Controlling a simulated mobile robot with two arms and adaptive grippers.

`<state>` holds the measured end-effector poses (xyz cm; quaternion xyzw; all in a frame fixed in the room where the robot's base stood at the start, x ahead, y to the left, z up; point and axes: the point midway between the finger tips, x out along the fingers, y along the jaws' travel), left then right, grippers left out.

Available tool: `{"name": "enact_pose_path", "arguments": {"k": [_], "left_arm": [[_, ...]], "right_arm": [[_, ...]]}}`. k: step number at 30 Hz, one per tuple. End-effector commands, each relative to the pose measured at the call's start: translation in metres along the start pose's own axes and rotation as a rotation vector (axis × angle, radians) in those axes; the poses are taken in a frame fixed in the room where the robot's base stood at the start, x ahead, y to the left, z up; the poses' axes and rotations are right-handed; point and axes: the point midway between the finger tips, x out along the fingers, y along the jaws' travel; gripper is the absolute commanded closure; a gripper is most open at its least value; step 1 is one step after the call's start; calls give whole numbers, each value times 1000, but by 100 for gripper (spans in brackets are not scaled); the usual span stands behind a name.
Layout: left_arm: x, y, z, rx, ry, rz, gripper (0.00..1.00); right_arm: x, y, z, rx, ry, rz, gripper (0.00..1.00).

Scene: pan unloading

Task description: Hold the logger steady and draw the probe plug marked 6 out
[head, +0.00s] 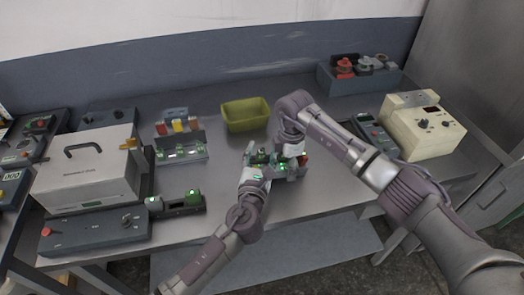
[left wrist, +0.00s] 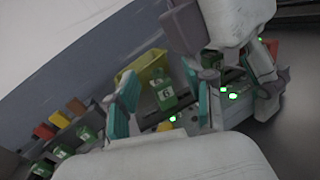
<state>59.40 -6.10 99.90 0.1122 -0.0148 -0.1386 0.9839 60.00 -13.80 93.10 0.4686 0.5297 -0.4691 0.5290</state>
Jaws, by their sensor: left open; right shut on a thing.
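The logger (head: 279,174) is a dark box with green lights on the bench, partly hidden by both grippers. Its lit face also shows in the left wrist view (left wrist: 186,121). The green plug marked 6 (left wrist: 166,94) stands at the logger, between the teal-padded fingers of my left gripper (left wrist: 163,106). That gripper (head: 259,157) is open, with space on either side of the plug. My right gripper (head: 290,157) is shut on the logger, to the right of the left gripper; the exact grip is partly hidden. It also shows in the left wrist view (left wrist: 262,76).
A yellow-green bin (head: 246,114) stands behind the logger. A white case (head: 88,172) is further left; a cream instrument (head: 424,125) is right. Bare bench lies in front.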

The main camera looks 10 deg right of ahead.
Motion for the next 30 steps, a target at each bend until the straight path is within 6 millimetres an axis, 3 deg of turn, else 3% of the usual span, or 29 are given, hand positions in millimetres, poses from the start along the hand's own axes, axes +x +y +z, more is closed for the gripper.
{"name": "enact_pose_path", "arguments": {"k": [11,21,23,24,28,30], "left_arm": [[7,0,0,-1,0,0,47],[7,0,0,0,0,0,100],[7,0,0,0,0,-1,100],[7,0,0,0,0,-1,79],[6,0,0,0,0,-1,100],[6,0,0,0,0,-1,100]], "right_arm": [[-1,1,0,0,1,2,88],[-1,1,0,-1,1,2,88],[-1,1,0,0,1,2,88],[-1,1,0,0,1,2,88],[-1,1,0,0,1,3,88],[-1,1,0,-1,2,3,88]]}}
